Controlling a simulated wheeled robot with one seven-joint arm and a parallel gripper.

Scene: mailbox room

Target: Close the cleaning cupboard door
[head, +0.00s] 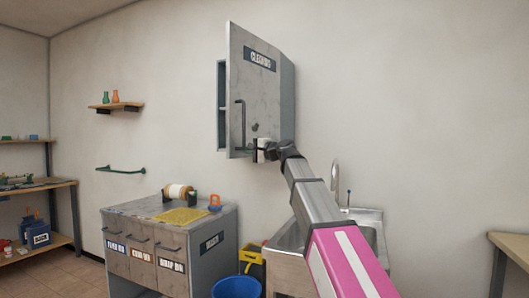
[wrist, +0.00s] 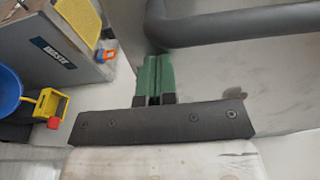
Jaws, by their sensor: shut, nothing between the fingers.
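The grey cleaning cupboard (head: 288,95) hangs high on the wall. Its door (head: 262,95), labelled CLEANING, stands ajar, with its free edge on the left away from the cupboard body. A strip of the shelved inside shows left of the door. A dark upright bar handle (head: 240,122) is near the free edge. My gripper (head: 252,150) is at the door's lower part, just right of the handle's lower end. In the wrist view, the green fingers (wrist: 154,72) are together and empty, close by the dark handle bar (wrist: 240,24). Whether they touch handle or door is unclear.
A grey drawer cabinet (head: 222,245) with a yellow mat and a roll on top stands below left. A blue bucket (head: 237,288), a yellow container (head: 252,262) and a sink (head: 362,218) are below. A small wall shelf (head: 116,107) is left. The wall right of the cupboard is bare.

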